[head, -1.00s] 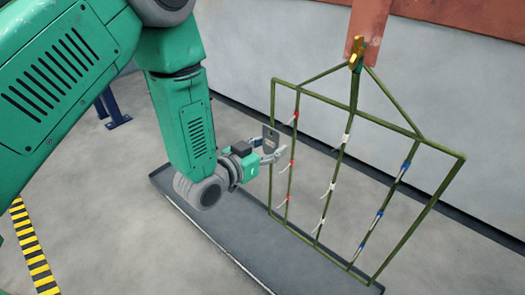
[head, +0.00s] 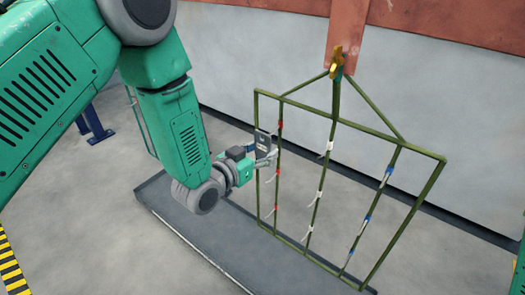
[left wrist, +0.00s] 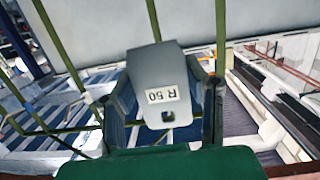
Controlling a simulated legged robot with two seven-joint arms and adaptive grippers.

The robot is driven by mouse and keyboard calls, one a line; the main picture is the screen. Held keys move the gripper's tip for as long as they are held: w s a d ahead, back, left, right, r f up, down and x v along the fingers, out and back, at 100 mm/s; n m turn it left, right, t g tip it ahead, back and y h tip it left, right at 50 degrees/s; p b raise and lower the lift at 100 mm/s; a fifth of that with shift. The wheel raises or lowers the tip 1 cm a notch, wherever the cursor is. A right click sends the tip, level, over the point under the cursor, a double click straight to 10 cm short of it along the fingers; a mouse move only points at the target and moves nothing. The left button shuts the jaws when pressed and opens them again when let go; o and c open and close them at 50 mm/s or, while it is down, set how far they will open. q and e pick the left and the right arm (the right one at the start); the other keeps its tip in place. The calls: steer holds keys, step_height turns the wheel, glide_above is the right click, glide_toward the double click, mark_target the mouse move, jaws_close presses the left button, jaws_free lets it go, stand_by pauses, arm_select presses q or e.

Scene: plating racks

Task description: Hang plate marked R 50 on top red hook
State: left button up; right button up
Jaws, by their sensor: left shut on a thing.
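The grey plate (head: 262,144) is held upright in my left gripper (head: 266,160), close to the upper left of the green rack. In the left wrist view the plate (left wrist: 152,65) has a white label reading R 50, upside down, and a hole near the label. The left gripper's fingers (left wrist: 168,110) are shut on the plate's sides. The top red hook (head: 280,125) is on the rack's left inner bar, just right of and above the plate in the head view. Contact between plate and hook cannot be told. My right gripper is out of view.
The green rack (head: 352,127) hangs from a rusty beam (head: 347,35) over a dark tray (head: 185,228). Lower red hooks (head: 276,173), white hooks (head: 320,195) and blue hooks (head: 367,218) line its bars. A grey wall (head: 250,70) stands behind.

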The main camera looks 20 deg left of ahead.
mark_target(279, 143)
arm_select(q)
steer(key=shift+w+d, duration=0.15)
steer(key=shift+w, duration=0.3)
steer(key=shift+w+d, duration=0.2)
steer(key=shift+w, duration=0.2)
stand_by(0.4)
steer(key=shift+w+d+f, duration=0.1)
steer(key=shift+w+f, duration=0.1)
steer(key=shift+w, duration=0.05)
steer(key=shift+w+d+f+b, duration=0.1)
steer(key=shift+w+f+b, duration=0.05)
steer(key=shift+w+b, duration=0.2)
steer(key=shift+s, duration=0.1)
steer(key=shift+w+f, duration=0.2)
steer(key=shift+f, duration=0.1)
stand_by(0.3)
stand_by(0.4)
